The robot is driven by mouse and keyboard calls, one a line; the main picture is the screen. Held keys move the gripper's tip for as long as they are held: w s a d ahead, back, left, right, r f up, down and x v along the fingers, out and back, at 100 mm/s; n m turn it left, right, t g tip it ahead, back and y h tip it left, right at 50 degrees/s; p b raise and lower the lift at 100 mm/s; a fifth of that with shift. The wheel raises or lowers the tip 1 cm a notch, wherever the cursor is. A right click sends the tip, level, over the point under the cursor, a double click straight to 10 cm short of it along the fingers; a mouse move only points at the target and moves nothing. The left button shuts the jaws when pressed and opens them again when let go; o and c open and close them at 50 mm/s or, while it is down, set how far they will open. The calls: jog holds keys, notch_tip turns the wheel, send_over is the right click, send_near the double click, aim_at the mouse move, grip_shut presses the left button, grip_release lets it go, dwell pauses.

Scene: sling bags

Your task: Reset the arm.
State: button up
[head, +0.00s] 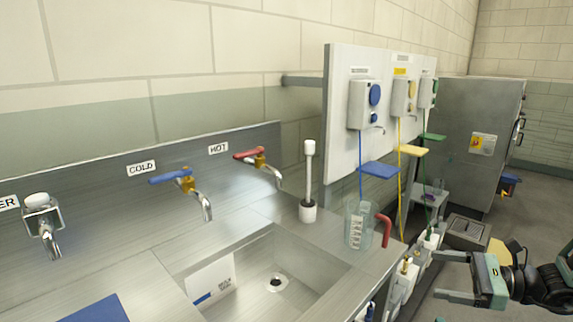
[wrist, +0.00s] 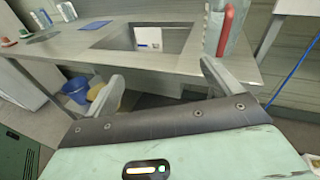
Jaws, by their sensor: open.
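My gripper (head: 448,276) is at the lower right of the head view, with its pale green body and two grey fingers spread apart, pointing left. In the wrist view my gripper (wrist: 162,78) shows both fingers wide apart with nothing between them. It is in front of the sink counter (wrist: 270,40), and no touch with it is seen. My dark arm links show behind the gripper at the right edge of the head view.
The steel sink (head: 300,285) has cold (head: 185,181) and hot (head: 258,161) taps. A clear pitcher with a red handle (head: 385,230) stands at the counter's right end. Bottles (head: 405,275) stand close left of my gripper. A blue bucket (wrist: 76,90) is under the counter.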

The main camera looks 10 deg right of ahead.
jog(key=s+a+r+n+g+h, duration=0.2)
jog(key=s+a+n+g, duration=0.4)
jog(key=a, duration=0.3)
jog(key=s+a+r+n+g+h, duration=0.25)
jog(key=a+n+g, duration=0.35)
jog(key=a+n, duration=0.3)
jog(key=s+a+r+n+t+h, duration=0.1)
jog(key=s+a+r+n+h, duration=0.1)
jog(key=s+a+n+h, duration=0.2)
jog(key=s+a+r+n+t+h, duration=0.2)
jog(key=s+a+n+h, duration=0.3)
jog(key=s+n, duration=0.3)
jog(key=shift+s+r+n, duration=0.25)
jog(key=shift+n, duration=1.65)
jog(key=shift+c, duration=0.3)
